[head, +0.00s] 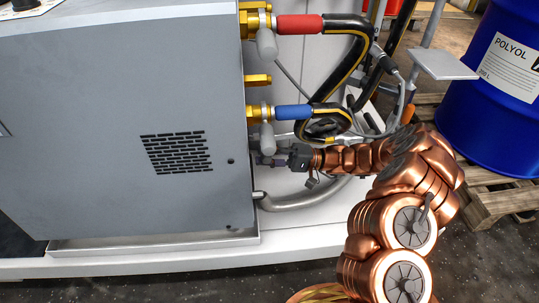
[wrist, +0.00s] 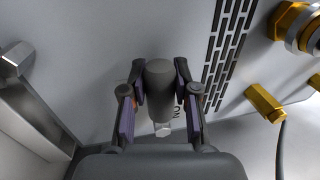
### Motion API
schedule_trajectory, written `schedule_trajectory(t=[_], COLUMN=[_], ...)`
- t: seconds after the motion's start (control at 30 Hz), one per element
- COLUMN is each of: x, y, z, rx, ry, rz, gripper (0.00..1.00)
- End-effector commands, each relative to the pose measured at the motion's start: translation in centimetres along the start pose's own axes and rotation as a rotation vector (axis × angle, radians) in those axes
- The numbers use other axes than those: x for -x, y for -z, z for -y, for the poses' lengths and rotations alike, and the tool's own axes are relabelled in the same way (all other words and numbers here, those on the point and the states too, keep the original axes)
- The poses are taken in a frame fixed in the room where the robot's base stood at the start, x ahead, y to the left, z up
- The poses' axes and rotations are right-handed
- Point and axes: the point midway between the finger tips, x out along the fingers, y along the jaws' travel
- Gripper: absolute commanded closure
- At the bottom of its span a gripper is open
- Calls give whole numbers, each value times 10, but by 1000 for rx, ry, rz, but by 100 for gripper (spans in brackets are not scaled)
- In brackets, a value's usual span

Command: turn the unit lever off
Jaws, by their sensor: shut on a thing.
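The unit is a large grey cabinet (head: 120,130) filling the left of the head view. In the wrist view, the unit lever (wrist: 160,80) is a dark grey rounded handle standing out from the unit's side face. My gripper (wrist: 160,108) has its fingers on either side of the lever and is shut on it. Part of a dark marking shows beside the handle, partly hidden by it. In the head view, my gripper (head: 268,160) is at the unit's right side, below the blue hose fitting; the held lever cannot be made out there.
Brass fittings with a red hose end (head: 299,24) and a blue hose end (head: 293,112) stick out above my gripper. Grey valve handles hang by them. A bent grey pipe (head: 300,198) runs below. A blue drum (head: 500,90) stands on a wooden pallet (head: 500,203) at right.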

Motion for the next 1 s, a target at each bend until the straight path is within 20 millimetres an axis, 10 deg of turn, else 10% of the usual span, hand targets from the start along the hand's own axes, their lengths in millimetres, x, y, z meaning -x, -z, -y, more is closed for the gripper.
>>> schedule_trajectory(t=[0.13,0.17,0.4,1.0], x=[-5,-5,0,33], y=[0,0,1,1], z=[-1,-1,0,0], rx=[-3,-3,-1,0], ry=[-1,-1,0,0], rz=[5,5,-2,-4], gripper=[100,70,44,44])
